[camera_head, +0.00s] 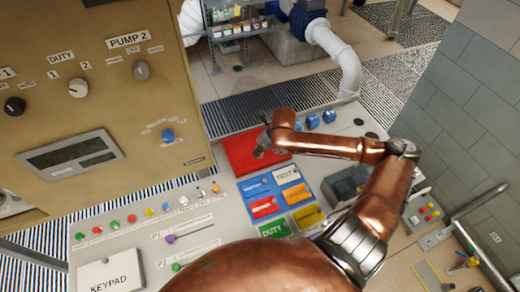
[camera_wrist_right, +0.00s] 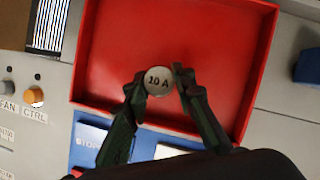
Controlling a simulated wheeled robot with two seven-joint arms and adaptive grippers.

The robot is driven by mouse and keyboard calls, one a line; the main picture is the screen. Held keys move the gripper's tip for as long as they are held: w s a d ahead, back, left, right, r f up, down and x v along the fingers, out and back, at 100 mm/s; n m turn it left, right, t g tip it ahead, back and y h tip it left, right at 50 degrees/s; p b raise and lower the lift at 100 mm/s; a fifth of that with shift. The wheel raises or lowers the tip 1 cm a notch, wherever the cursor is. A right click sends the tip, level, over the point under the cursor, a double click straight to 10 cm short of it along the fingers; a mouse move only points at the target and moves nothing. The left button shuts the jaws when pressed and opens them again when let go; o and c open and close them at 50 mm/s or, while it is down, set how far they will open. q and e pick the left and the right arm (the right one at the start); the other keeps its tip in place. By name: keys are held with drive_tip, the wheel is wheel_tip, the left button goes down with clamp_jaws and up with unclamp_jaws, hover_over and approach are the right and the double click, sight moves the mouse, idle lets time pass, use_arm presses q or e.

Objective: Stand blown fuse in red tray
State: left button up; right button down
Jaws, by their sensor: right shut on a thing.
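The red tray (camera_head: 240,165) sits on the sloping grey console in the head view. Its red floor and low walls fill much of the right wrist view (camera_wrist_right: 235,60). My right gripper (camera_head: 262,147) is over the tray. In the right wrist view my right gripper (camera_wrist_right: 160,80) is shut on the fuse (camera_wrist_right: 159,81), whose round pale end reads "10 A". I see the fuse end-on, so its lower part is hidden. I cannot tell whether it touches the tray floor. My left gripper is not in view.
Beside the tray are a blue panel of coloured label plates (camera_head: 262,207), blue knobs (camera_head: 329,116) and a dark open box (camera_head: 347,184). A tan cabinet (camera_head: 100,110) with dials rises at the left. A tiled wall (camera_head: 470,110) stands at the right.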

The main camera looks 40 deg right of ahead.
drive_tip(key=c, duration=1.8)
unclamp_jaws()
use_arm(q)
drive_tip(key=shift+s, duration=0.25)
use_arm(e)
drive_tip(key=shift+o, duration=0.9)
drive_tip(key=shift+r, duration=0.1)
use_arm(q)
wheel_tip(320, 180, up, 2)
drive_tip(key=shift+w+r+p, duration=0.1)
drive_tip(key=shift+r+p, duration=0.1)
drive_tip(key=shift+p, duration=0.95)
use_arm(e)
drive_tip(key=v, duration=1.2)
